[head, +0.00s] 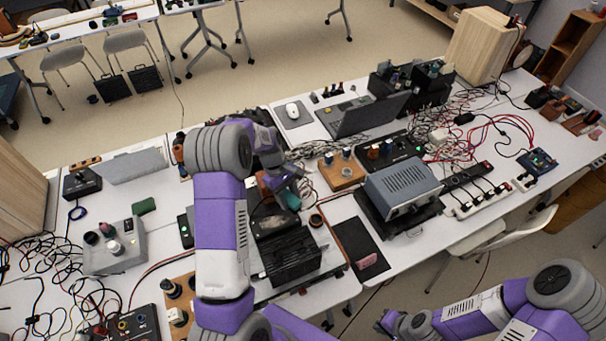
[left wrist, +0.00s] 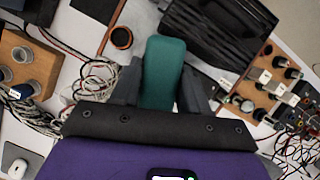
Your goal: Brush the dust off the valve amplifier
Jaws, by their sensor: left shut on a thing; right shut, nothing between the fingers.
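A teal, rounded block-like thing (left wrist: 162,70), perhaps the brush, is held between the fingers of my left gripper (left wrist: 160,92). Its bristles, if any, are hidden. In the head view, my left gripper (head: 286,186) is over the middle bench, and a bit of the teal thing (head: 291,201) shows below it. A black ribbed case (head: 291,256), perhaps the valve amplifier, stands just nearer than the gripper; it also shows in the left wrist view (left wrist: 222,32). I cannot tell whether they touch. My right gripper (head: 386,322) is shut and empty, low at the bottom, away from the bench.
A grey metal-cased instrument (head: 403,187) stands to the right, with a dark mat (head: 356,240) bearing a pink block (head: 367,261) before it. A wooden block with knobs (head: 342,172) and loose cables lie behind. A grey box (head: 115,248) stands left among wires.

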